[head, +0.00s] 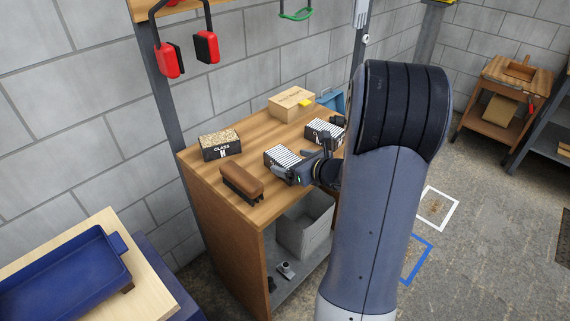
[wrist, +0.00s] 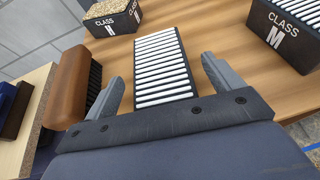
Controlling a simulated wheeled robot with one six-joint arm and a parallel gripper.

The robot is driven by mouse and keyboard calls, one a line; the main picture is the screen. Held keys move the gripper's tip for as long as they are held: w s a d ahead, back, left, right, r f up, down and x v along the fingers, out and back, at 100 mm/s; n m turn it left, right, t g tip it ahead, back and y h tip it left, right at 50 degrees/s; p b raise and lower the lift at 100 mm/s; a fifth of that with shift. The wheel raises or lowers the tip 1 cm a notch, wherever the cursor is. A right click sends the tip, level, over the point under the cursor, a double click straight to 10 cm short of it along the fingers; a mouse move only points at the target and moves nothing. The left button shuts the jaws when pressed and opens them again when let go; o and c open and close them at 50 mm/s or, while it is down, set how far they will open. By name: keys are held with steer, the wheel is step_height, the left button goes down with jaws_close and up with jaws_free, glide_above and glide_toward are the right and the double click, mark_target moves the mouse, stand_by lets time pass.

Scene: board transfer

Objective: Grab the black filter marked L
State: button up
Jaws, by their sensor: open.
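A black filter with white pleats (wrist: 160,66) lies on the workbench just ahead of my gripper (wrist: 162,78), its near part between the fingers. I cannot read a mark on it; it also shows in the head view (head: 281,157). My gripper is open and empty, reaching in from the right in the head view (head: 296,166). A black filter marked CLASS M (wrist: 285,32) stands at the upper right of the wrist view. A black filter marked CLASS H with a beige grainy top (wrist: 112,20) is at the upper left. No L is visible.
A brown brush with dark bristles (wrist: 73,85) lies left of my gripper; it also shows in the head view (head: 241,181). A cardboard box (head: 291,103) stands at the back of the wooden workbench (head: 260,213). A grey bin (head: 304,234) sits beneath.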

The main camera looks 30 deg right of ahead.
mark_target(289, 160)
steer(key=x, duration=0.3)
steer(key=shift+w+f, duration=0.1)
steer(key=shift+w, duration=0.05)
steer(key=c, duration=1.1)
